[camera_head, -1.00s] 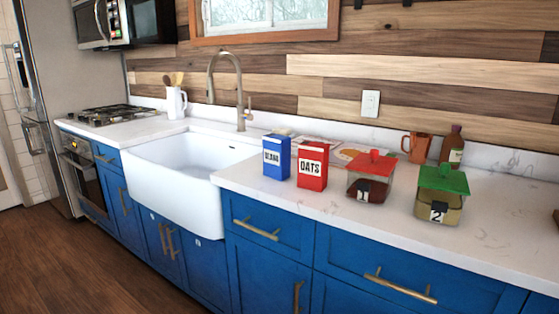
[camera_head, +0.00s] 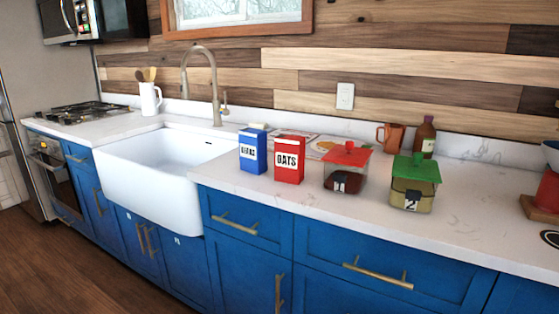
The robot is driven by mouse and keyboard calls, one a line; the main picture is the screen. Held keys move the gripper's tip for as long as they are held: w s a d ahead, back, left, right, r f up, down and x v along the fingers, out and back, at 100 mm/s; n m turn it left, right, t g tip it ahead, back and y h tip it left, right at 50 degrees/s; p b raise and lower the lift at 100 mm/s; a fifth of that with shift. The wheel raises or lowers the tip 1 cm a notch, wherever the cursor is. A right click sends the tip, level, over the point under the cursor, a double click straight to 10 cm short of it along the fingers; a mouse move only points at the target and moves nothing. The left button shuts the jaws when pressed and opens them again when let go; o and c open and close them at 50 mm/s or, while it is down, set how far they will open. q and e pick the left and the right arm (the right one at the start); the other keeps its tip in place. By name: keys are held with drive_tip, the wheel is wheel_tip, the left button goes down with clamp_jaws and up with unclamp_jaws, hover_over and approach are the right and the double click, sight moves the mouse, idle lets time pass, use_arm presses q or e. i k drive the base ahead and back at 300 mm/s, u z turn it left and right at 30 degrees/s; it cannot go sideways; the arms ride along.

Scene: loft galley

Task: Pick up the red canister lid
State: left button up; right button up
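The red canister lid (camera_head: 348,153) sits on a clear square canister (camera_head: 343,180) marked 1, which holds dark red-brown contents. The lid has a small red knob on top. The canister stands on the white counter, right of the red OATS box. A green lid (camera_head: 416,168) sits on a second clear canister (camera_head: 411,199) marked 2, to the right of the first. Neither of my grippers is in view.
A blue box (camera_head: 252,150) and the red OATS box (camera_head: 289,160) stand left of the canisters. Behind are a flat printed item (camera_head: 322,145), a copper mug (camera_head: 391,136) and a brown bottle (camera_head: 425,137). The white sink (camera_head: 160,170) is left. The counter front (camera_head: 420,240) is clear.

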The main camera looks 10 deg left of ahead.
sight(347, 155)
drive_tip(key=z, duration=0.2)
drive_tip(key=k, duration=0.35)
drive_tip(key=u, duration=1.95)
drive_tip(key=i, duration=0.95)
drive_tip(key=z, duration=1.05)
drive_tip(key=i, duration=0.65)
drive_tip(key=z, duration=0.65)
